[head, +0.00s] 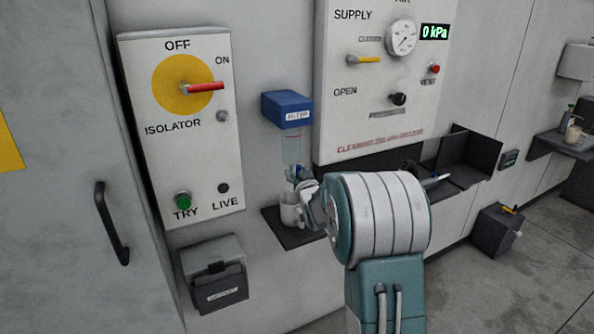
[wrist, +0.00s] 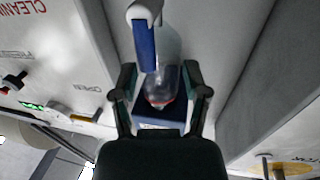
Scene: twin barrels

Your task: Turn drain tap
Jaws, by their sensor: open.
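The filter unit has a blue head (head: 287,107) with a white label, mounted on the wall in the head view. Its clear bowl (head: 292,148) hangs below. At the bowl's bottom is a small blue drain tap (head: 298,173), partly hidden by my wrist. In the wrist view the drain tap's blue lever (wrist: 144,46) joins a pale fitting (wrist: 145,11). My gripper (wrist: 160,78) is open, its two dark fingers on either side of the clear bowl (wrist: 160,88) in the picture. The lever lies just past the fingertips. I cannot tell any contact.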

